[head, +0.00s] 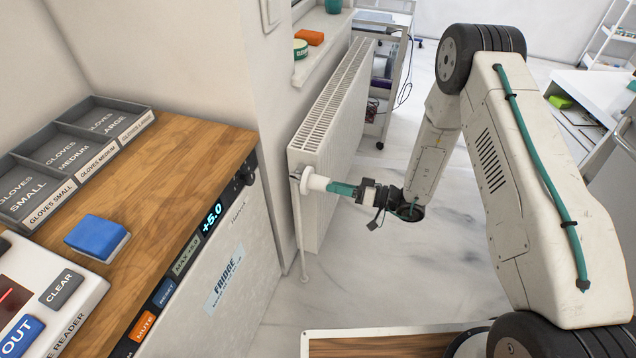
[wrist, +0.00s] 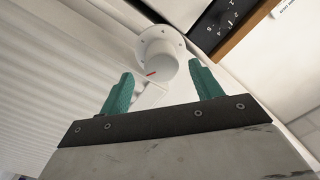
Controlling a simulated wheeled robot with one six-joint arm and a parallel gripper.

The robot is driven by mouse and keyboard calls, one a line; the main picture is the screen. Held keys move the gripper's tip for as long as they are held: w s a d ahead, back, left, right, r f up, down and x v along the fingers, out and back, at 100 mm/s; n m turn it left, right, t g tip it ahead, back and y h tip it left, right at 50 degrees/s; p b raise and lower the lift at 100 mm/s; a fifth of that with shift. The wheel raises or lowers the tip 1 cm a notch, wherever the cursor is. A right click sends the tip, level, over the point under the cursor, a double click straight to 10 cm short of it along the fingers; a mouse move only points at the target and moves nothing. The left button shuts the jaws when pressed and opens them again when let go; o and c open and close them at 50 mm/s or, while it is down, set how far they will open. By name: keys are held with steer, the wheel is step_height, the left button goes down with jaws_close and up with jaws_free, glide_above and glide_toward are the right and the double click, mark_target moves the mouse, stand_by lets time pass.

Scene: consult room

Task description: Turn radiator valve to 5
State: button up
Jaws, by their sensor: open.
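The white radiator valve (head: 312,181) sticks out from the near end of the white radiator (head: 336,112), above a vertical pipe. In the wrist view the round valve head (wrist: 158,68) has a red mark on its face, but no number can be read. My gripper (head: 335,187) is level with the valve, its green fingers pointing at it.
A wooden counter (head: 197,137) with a fridge (head: 235,260) below it stands left of the valve, its display reading +5.0. A window sill (head: 318,58) with small items is above the radiator. The marble floor (head: 390,270) to the right is clear.

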mark_target(318, 183)
steer(key=x, duration=0.6)
steer(key=shift+a, duration=0.2)
steer(key=shift+c, duration=0.2)
steer(key=c, duration=0.9)
